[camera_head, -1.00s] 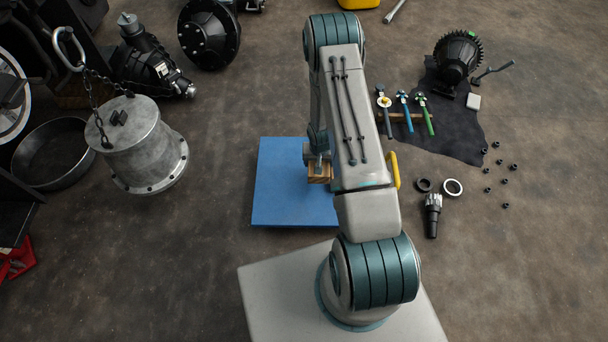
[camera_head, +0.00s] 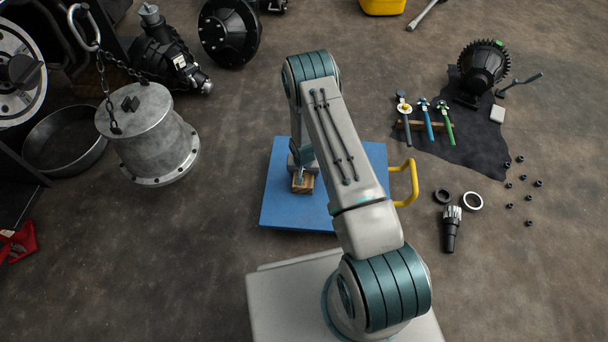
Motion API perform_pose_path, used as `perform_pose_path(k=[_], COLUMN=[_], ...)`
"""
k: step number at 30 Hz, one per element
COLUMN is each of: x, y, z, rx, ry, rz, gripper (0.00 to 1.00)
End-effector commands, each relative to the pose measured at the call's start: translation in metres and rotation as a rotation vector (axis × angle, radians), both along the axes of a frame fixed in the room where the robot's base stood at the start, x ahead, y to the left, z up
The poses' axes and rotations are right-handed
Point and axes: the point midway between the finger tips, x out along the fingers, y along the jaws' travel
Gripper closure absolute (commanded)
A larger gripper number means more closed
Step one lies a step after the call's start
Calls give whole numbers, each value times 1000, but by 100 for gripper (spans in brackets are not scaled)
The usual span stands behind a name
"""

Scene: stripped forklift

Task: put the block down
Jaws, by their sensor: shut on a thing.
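A small brown wooden block (camera_head: 303,184) shows over the left part of a blue flat platform (camera_head: 280,205) on the floor. My gripper (camera_head: 301,172) is shut on the block, and its fingers partly cover the block's top. I cannot tell whether the block touches the platform or hangs just above it. My arm hides the middle of the platform. A yellow handle (camera_head: 411,184) stands at the platform's right edge.
A grey metal cylinder (camera_head: 150,140) with a chain stands at left, beside a round pan (camera_head: 65,142). A dark cloth (camera_head: 450,135) with tools lies at right. A dark-shafted part (camera_head: 452,230), rings and several nuts lie nearby. The platform's left side is clear.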

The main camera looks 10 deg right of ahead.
Motion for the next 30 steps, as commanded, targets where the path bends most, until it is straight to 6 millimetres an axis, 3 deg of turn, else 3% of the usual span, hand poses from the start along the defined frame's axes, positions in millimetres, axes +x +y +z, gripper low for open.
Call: perform_pose_path(k=[8,9,11,12,23,30], x=[1,1,1,1,1,-5], y=[0,0,0,0,0,2], z=[-1,-2,-1,-1,5,53], rx=[0,0,0,0,1,0], ry=[-2,-1,-1,-1,-1,-3], rz=[0,1,1,1,0,0], gripper=[64,29,13,10,10,10])
